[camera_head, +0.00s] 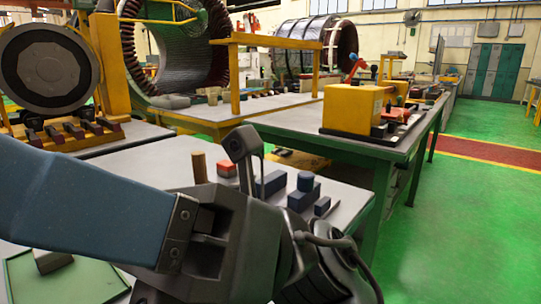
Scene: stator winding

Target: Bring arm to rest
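My arm crosses the lower left of the head view, with a blue link and a dark grey wrist in front of the near table (347,204). A grey upright part, which looks like part of my gripper (246,160), rises from the wrist over the table. Its fingertips cannot be made out clearly, so I cannot tell whether it is open or shut. No held object can be made out. The wrist hides part of the tabletop.
On the near table are a brown cylinder (199,167), a red block (226,169), dark blue blocks (271,184) and a green tray (88,280). A yellow machine (353,107) stands on the bench behind. A large stator (168,55) stands farther back. Green floor (470,230) is clear at right.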

